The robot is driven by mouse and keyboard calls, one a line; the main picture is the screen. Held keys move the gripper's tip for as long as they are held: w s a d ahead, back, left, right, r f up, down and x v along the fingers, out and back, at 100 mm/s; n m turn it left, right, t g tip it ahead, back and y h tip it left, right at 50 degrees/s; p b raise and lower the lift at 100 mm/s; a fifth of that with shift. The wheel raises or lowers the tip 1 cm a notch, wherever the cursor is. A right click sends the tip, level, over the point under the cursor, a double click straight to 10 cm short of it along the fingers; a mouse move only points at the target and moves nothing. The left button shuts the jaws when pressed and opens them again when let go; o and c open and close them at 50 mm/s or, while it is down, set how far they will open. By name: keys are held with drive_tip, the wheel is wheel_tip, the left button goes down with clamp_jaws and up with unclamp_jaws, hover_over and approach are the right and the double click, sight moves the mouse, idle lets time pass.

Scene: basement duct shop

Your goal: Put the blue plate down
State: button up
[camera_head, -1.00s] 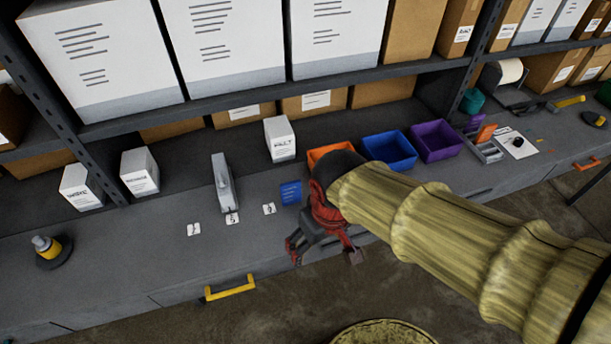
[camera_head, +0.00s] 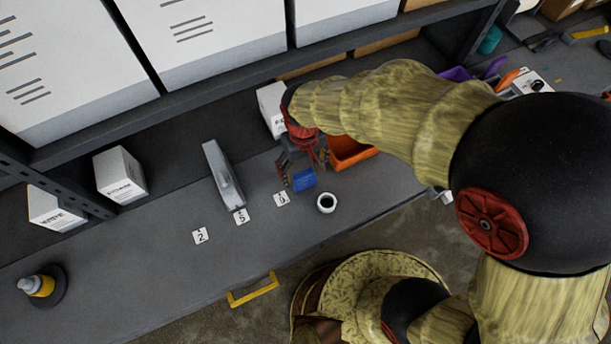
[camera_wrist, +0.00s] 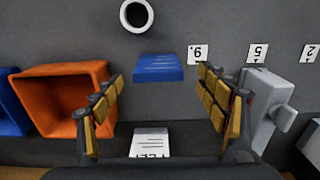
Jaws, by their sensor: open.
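The blue plate (camera_head: 304,180) rests on the grey workbench beside the card marked 9 (camera_head: 281,199). It also shows in the wrist view (camera_wrist: 158,68), with pale lines of writing on its face. My gripper (camera_head: 302,167) is over the bench on the shelf side of the plate. In the wrist view my gripper (camera_wrist: 160,85) has its fingers wide apart, with nothing held between them. The plate lies just beyond the fingertips, in line with the gap. I cannot tell whether a finger touches it.
A white ring-shaped piece (camera_head: 327,203) stands near the bench's front edge. An orange bin (camera_head: 350,153) is right of my gripper, and a white box (camera_head: 272,108) is behind it. A grey metal piece (camera_head: 223,175) and cards 5 (camera_head: 242,216) and 2 (camera_head: 200,236) lie left.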

sight(304, 172)
wheel_tip(304, 172, down, 5)
drive_tip(key=shift+w+d+r, duration=0.1)
drive_tip(key=shift+c, duration=0.3)
drive_tip(key=c, duration=1.3)
drive_tip(key=shift+r, duration=0.1)
drive_tip(key=shift+r, duration=0.55)
drive_tip(key=s+d+r+p, duration=0.1)
drive_tip(key=s+d+r, duration=0.7)
drive_tip(key=s+r, duration=0.3)
drive_tip(key=shift+s+r, duration=0.25)
drive_tip(key=shift+r, duration=0.15)
